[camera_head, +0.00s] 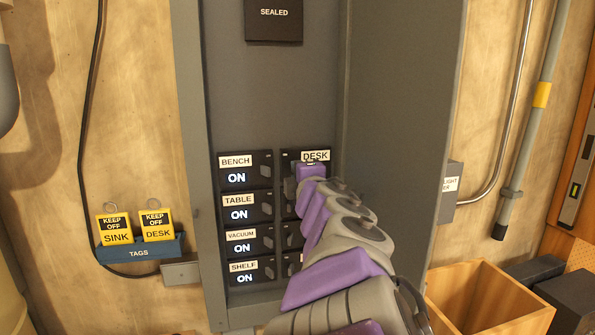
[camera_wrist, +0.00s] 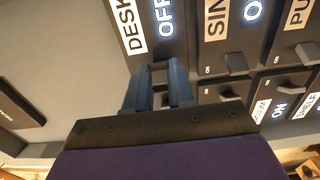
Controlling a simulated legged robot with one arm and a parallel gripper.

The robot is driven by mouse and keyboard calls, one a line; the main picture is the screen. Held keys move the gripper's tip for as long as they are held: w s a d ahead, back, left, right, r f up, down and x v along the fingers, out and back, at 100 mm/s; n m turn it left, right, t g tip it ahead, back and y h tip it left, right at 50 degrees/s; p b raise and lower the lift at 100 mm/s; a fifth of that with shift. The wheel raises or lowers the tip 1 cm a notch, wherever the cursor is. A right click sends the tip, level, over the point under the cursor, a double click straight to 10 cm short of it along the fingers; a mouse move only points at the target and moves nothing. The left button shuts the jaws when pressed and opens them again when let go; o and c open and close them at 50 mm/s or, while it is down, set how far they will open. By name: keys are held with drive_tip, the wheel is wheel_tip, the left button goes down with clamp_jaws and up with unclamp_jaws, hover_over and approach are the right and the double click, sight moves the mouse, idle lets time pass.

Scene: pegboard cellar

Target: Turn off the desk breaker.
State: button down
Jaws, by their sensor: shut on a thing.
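The desk breaker, with its white DESK label (camera_head: 315,156), is at the top of the right column in the grey panel. My gripper (camera_head: 308,172) covers its display and lever in the head view. In the wrist view the DESK label (camera_wrist: 129,25) is at the top, and the lit display beside it reads OFF (camera_wrist: 164,17). My gripper's two fingers (camera_wrist: 159,82) are shut on the desk breaker's lever, which is mostly hidden between them.
The bench (camera_head: 236,161), table, vacuum and shelf breakers in the left column read ON. In the wrist view the sink breaker (camera_wrist: 215,25) sits beside desk. Yellow keep-off tags for sink (camera_head: 115,229) and desk (camera_head: 157,225) stand in a blue holder (camera_head: 150,252). The open cabinet door (camera_head: 400,120) is close on the right.

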drive_tip(key=shift+d+f, duration=0.1)
drive_tip(key=shift+f, duration=0.2)
drive_tip(key=c, duration=1)
unclamp_jaws()
drive_tip(key=shift+w, duration=0.15)
drive_tip(key=shift+o, duration=0.2)
drive_tip(key=shift+r, duration=0.15)
drive_tip(key=shift+s, duration=0.2)
